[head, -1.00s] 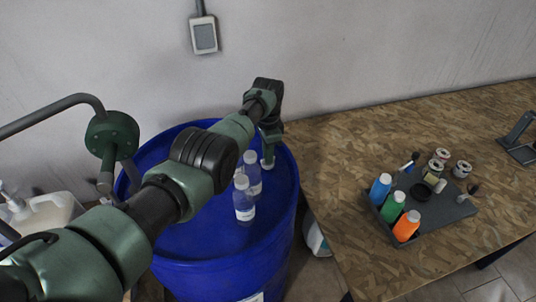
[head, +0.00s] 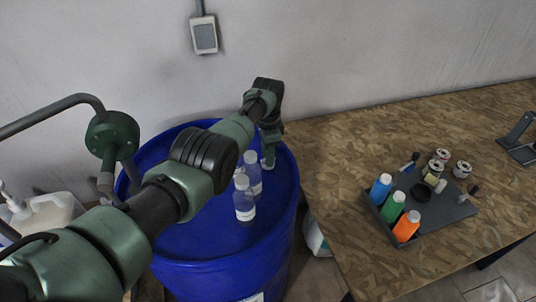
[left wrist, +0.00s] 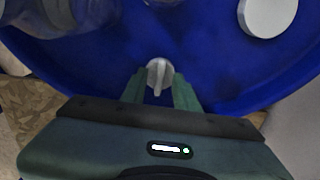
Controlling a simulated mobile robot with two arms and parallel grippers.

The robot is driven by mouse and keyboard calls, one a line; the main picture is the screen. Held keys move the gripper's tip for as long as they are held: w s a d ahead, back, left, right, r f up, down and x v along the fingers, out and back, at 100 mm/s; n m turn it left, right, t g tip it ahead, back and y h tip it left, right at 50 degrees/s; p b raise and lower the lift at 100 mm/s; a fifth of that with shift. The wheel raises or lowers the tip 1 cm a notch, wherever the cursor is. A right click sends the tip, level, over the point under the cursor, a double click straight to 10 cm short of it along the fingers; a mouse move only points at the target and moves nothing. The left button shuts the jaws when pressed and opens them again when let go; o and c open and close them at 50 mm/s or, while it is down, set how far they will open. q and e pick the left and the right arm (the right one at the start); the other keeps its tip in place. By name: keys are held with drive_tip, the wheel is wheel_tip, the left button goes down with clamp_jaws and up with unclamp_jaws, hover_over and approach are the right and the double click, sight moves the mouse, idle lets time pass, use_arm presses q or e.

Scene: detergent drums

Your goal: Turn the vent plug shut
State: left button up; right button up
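The vent plug (left wrist: 160,72) is a small grey plug with a raised grip bar, set in the blue drum top near its rim in the left wrist view. The bar points toward the bottom of that view. My left gripper (left wrist: 160,95) has its two green fingers apart, one on each side of the plug, with small gaps showing. In the head view my left gripper (head: 270,145) points down over the far right part of the blue drum (head: 205,245). A small pale thing shows below it, too small to tell. My right gripper is not in view.
Clear bottles (head: 244,200) stand on the drum close to my left gripper. A white round cap (left wrist: 268,15) lies nearby. A green pump with a pipe (head: 112,135) stands at left. The wooden table (head: 340,190) at right holds a tray (head: 440,220) with coloured bottles.

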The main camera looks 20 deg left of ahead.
use_arm(q)
drive_tip(key=shift+r, duration=0.1)
wheel_tip(320, 180, up, 8)
drive_tip(key=shift+f+p, duration=0.2)
drive_tip(key=shift+p, duration=0.2)
drive_tip(key=shift+f, duration=0.1)
